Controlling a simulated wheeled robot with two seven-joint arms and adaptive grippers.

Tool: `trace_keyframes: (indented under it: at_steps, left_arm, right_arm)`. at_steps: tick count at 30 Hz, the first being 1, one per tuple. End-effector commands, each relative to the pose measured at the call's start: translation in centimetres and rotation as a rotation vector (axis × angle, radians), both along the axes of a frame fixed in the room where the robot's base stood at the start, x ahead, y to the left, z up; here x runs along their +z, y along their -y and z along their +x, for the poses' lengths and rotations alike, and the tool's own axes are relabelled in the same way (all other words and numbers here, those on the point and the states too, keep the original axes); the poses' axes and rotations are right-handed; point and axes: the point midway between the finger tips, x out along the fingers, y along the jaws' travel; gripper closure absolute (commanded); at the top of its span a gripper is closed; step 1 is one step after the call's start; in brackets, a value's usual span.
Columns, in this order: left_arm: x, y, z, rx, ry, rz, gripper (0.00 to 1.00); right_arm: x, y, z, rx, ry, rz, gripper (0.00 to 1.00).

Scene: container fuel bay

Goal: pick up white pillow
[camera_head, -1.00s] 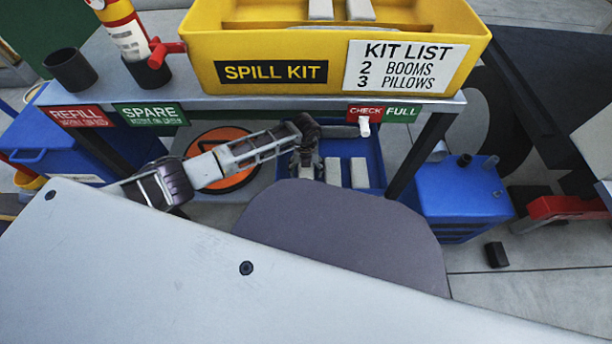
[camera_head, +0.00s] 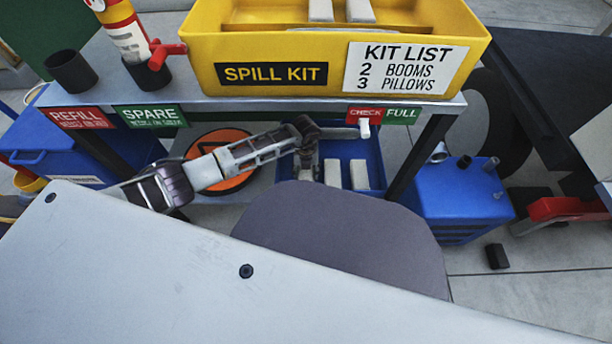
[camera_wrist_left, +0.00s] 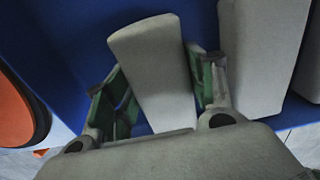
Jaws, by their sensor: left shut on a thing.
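A white pillow (camera_wrist_left: 153,65) stands between the green-padded fingers of my left gripper (camera_wrist_left: 160,85) in the left wrist view. The gripper is shut on it, one finger at each side. In the head view my left gripper (camera_head: 306,166) reaches under the shelf into the left part of a blue bin (camera_head: 343,147); its fingertips and the held pillow are hard to make out there. Two more white pillows (camera_head: 332,172) (camera_head: 359,174) lie to its right in the bin, and they also show in the left wrist view (camera_wrist_left: 262,55). My right gripper is not in view.
Above the bin is a metal shelf (camera_head: 290,103) with a yellow spill kit box (camera_head: 400,20), a close obstacle over my arm. A dark shelf leg (camera_head: 422,155) and a blue container (camera_head: 455,200) stand to the right. An orange disc (camera_head: 232,180) is left of the bin.

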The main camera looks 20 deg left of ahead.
Motion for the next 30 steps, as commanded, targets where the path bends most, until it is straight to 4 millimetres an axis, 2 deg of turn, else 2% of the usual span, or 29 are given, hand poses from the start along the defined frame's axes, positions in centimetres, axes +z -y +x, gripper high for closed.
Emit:
trace_keyframes:
  at_steps: [8, 14, 30]
  left_arm:
    - [0.2, 0.0, 0.0, 0.0, 0.0, 0.0, 0.69]
    - [1.2, -0.1, 0.1, 0.001, 0.001, 0.001, 0.69]
    - [7.4, 0.0, 0.0, 0.0, 0.001, 0.0, 0.69]
  right_arm:
    - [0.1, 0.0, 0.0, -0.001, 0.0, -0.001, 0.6]
    - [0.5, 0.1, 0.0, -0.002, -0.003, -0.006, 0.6]
    - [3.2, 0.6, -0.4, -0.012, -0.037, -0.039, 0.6]
